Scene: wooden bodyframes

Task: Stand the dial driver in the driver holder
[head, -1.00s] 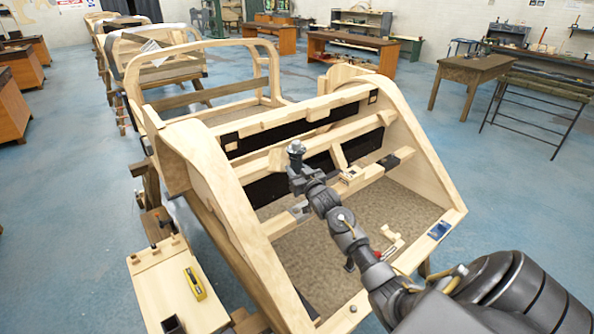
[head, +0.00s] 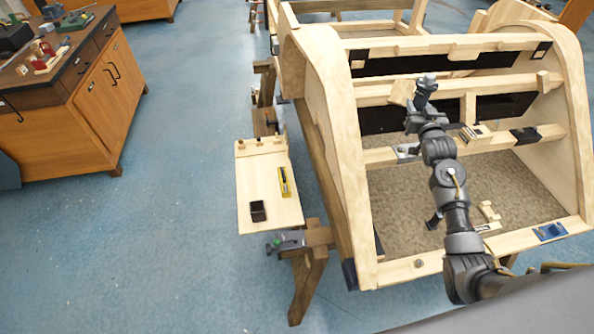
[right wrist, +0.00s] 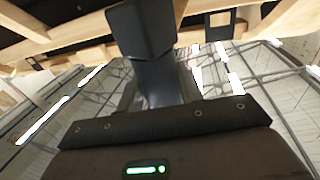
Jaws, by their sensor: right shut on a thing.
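My right gripper (head: 424,98) is raised above the front of the wooden bodyframe, its jaws pointing up. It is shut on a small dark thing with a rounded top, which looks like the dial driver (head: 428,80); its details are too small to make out. A small black open-topped box, which looks like the driver holder (head: 258,211), stands on the pale wooden side board, well to the left of the gripper. In the right wrist view a dark block (right wrist: 140,32) stands up before the camera; I cannot tell whether it is a finger or the driver. My left gripper is not in view.
The pale side board (head: 250,170) also holds a yellow tool (head: 284,181). A green-and-grey clamp (head: 286,242) sits at its near edge. The bodyframe's curved side panel (head: 345,150) rises between board and gripper. Blue floor (head: 150,240) is clear at left, before a wooden cabinet (head: 95,95).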

